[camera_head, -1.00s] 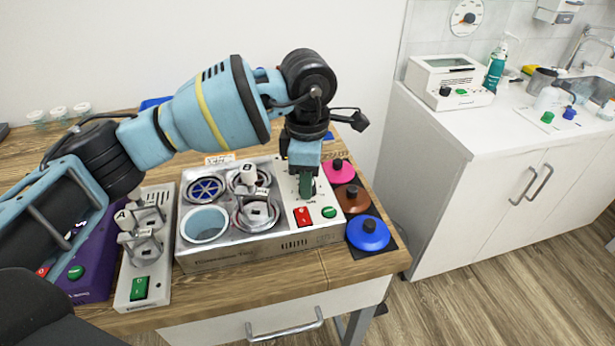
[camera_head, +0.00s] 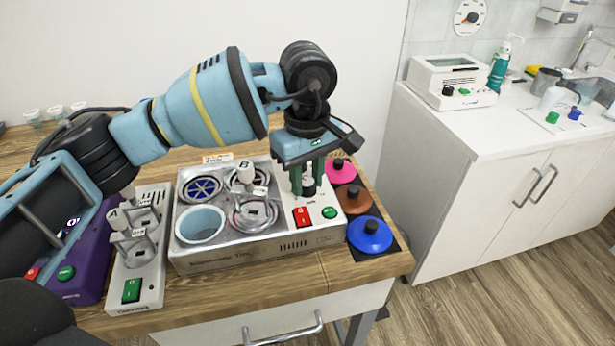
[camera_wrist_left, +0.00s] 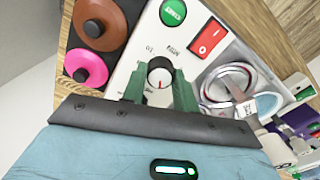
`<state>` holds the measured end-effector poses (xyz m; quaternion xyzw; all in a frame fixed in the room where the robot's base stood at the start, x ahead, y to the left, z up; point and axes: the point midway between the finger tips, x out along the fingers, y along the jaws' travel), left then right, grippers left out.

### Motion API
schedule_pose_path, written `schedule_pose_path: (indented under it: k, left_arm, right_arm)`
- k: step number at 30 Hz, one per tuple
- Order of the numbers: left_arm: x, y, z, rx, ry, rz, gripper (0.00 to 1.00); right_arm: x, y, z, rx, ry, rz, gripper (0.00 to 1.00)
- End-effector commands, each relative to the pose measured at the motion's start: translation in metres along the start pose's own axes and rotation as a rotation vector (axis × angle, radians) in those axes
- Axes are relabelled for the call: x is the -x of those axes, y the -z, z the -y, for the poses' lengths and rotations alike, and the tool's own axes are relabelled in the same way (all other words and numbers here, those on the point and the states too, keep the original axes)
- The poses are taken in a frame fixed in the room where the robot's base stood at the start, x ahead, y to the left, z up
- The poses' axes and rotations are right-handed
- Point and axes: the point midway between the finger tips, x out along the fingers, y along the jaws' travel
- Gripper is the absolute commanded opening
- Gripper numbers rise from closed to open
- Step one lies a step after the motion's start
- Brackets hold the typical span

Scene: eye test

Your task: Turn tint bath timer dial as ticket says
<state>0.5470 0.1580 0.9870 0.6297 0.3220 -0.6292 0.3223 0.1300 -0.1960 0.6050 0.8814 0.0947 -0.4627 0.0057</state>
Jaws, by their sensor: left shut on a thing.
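The tint bath (camera_head: 250,258) is a metal box with several round wells and a pale control panel at its right end. The timer dial (camera_wrist_left: 160,72) is a dark knob with a light top and a red line, which points toward the bottom of the left wrist view. My left gripper (camera_head: 308,186) points down over the panel, its green fingers shut on the dial, one on each side. The fingers partly hide the dial in the head view. A small card (camera_head: 217,158) stands behind the bath; its writing is too small to read. My right gripper is not in view.
A red switch (camera_head: 302,216) and green button (camera_head: 329,212) sit just in front of the dial. Pink, brown and blue (camera_head: 369,236) lidded discs stand right of the bath. A grey device (camera_head: 137,262) and purple device (camera_head: 88,268) stand left. A white counter (camera_head: 500,125) is beyond.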

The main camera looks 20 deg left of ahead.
Motion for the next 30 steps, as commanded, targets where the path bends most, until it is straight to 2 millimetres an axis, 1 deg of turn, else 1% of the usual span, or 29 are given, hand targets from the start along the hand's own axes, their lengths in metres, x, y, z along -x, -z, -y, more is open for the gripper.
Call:
schedule_pose_path:
  k: [3, 9, 23, 24, 29, 30]
  left_arm:
    - [-0.0010, -0.0003, 0.0000, -0.051, 0.001, 0.001, 0.06]
    - [-0.0005, -0.0003, 0.0001, -0.100, 0.001, 0.001, 0.06]
    - [-0.0003, -0.0004, 0.0002, -0.113, 0.001, 0.001, 0.06]
    - [-0.0003, -0.0004, 0.0002, -0.113, 0.001, 0.001, 0.30]
    - [-0.0003, -0.0004, 0.0001, -0.112, 0.001, 0.001, 0.51]
    - [-0.0003, -0.0003, 0.0001, -0.112, 0.001, 0.001, 0.51]
  right_arm:
    - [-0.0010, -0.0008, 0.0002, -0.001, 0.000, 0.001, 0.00]
    - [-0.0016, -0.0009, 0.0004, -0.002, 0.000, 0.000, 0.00]
    - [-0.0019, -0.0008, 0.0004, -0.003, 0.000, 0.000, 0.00]
    - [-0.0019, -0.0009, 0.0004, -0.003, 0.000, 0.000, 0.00]
    - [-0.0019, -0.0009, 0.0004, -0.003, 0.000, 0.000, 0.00]
    - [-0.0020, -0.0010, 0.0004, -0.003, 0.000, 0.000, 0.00]
